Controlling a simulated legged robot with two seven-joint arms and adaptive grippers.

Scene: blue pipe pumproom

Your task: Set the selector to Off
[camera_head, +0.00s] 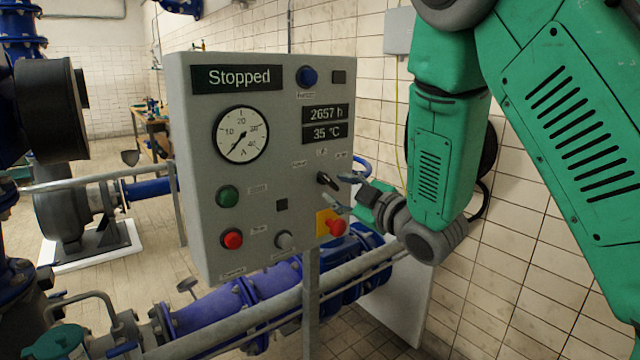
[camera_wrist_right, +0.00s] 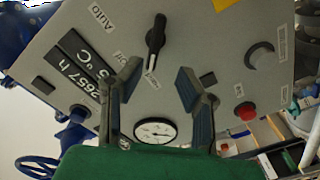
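The selector is a black rotary knob (camera_head: 327,181) on the right part of the grey control panel (camera_head: 185,170). Labels for Manual, Off and Auto sit around it. In the right wrist view the knob (camera_wrist_right: 155,38) has one end towards the Manual label (camera_wrist_right: 152,78); the Off label lies between Manual and Auto (camera_wrist_right: 101,16). My right gripper (camera_head: 340,192) is just right of the knob, fingers towards the panel. In the right wrist view its two fingers (camera_wrist_right: 158,82) are spread with nothing between them, apart from the knob. My left gripper is not in view.
A red emergency stop on a yellow plate (camera_head: 325,222) sits just below the selector. Green (camera_head: 228,196) and red (camera_head: 231,239) buttons, a gauge (camera_head: 241,134) and a "Stopped" display (camera_head: 238,77) are further left. Blue pipes (camera_head: 220,305) run below the panel.

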